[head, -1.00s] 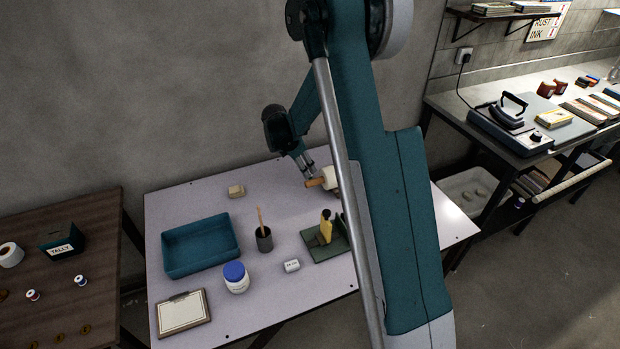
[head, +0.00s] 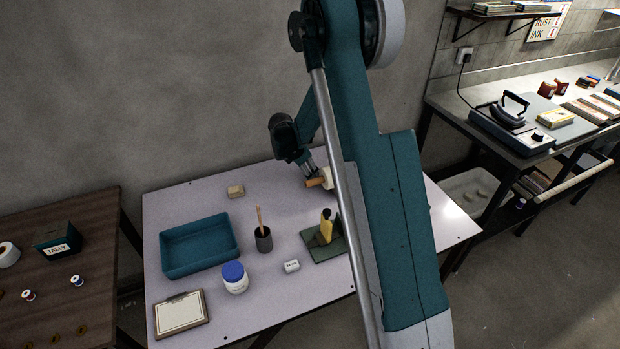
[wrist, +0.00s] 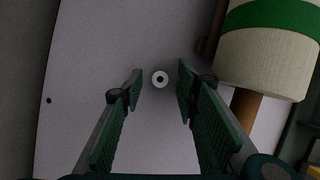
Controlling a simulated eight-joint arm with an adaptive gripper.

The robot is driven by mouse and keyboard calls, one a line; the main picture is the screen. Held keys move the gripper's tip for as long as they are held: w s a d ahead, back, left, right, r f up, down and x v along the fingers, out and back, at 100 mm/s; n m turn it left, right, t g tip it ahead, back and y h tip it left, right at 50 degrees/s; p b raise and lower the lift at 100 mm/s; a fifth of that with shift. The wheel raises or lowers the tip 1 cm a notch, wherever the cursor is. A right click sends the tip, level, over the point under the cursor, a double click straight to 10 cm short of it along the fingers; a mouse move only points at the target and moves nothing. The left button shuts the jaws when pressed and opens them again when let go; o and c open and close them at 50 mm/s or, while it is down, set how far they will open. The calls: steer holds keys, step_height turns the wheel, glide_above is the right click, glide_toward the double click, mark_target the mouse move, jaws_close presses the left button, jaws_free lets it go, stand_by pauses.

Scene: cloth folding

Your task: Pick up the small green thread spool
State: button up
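In the wrist view a small white ring with a dark centre hole (wrist: 160,79) lies between and beyond my fingertips. It looks like the end of a spool seen from above; no green thread shows on it. My gripper (wrist: 161,85) is open, with a finger on either side of the ring and a gap to each. In the head view my gripper (head: 311,172) points down over the back of the pale table, and I cannot make out the small spool there.
A large cream roll with a green band (wrist: 268,45) and a wooden handle (wrist: 245,115) stands close right of my fingers. The pale table (head: 200,215) also holds a blue tray (head: 165,262), a dark cup (head: 263,240), a blue-lidded jar (head: 235,278) and a green stand (head: 330,250).

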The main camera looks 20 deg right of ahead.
steer(key=shift+c, duration=0.5)
steer(key=c, duration=0.6)
steer(key=shift+r, duration=0.1)
step_height(320, 180, up, 10)
steer(key=p, duration=0.2)
stand_by(0.6)
